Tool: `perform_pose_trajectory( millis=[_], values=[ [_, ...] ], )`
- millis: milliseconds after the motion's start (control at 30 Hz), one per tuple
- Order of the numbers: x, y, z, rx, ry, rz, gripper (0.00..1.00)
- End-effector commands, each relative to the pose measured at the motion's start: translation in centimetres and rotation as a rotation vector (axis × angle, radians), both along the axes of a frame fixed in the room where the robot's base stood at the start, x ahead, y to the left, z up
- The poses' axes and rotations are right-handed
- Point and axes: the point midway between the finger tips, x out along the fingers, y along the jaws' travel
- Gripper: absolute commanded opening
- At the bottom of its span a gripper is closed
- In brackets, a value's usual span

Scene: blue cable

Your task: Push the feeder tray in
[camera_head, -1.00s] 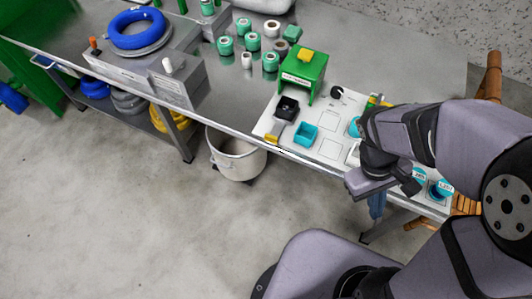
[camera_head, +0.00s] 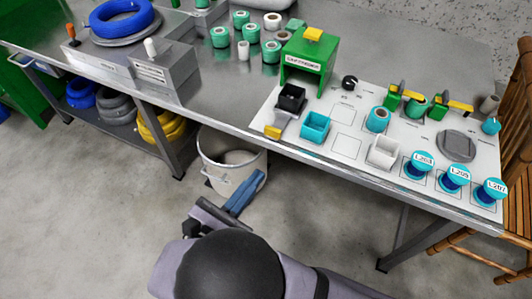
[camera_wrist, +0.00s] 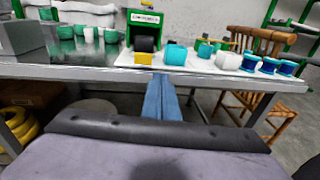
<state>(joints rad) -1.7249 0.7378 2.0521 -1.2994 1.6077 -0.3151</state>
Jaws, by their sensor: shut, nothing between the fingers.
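The feeder is a green box (camera_head: 310,62) with a yellow block on top, on the white board. Its black tray (camera_head: 291,98) sticks out of the front, with a grey strip and a yellow end (camera_head: 272,131) near the bench's front edge. In the wrist view the black tray (camera_wrist: 145,44) and yellow end (camera_wrist: 145,57) show straight ahead. My gripper (camera_head: 258,178) has blue fingers, shut and empty, in front of the bench and apart from the tray. The fingers (camera_wrist: 161,80) also show in the wrist view, pointing toward the bench edge just right of the yellow end.
A cyan bin (camera_head: 315,127), a white bin (camera_head: 383,152) and several blue-capped labelled pots stand on the board to the right. A white bucket (camera_head: 222,160) stands on the floor behind my gripper. A grey stand (camera_head: 165,70) is to the left.

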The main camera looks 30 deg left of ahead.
Motion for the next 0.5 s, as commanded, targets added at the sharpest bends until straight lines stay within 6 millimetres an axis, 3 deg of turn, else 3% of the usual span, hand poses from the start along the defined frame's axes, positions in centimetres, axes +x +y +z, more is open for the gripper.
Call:
perform_pose_trajectory(
  millis=[100,200,500],
  values=[
    [-1.9,2.0,-0.9,-0.022,-0.041,0.085,0.00],
    [-2.5,2.6,-0.8,-0.027,-0.057,0.113,0.00],
    [-1.7,2.6,-0.7,-0.027,-0.058,0.113,0.00]
  ],
)
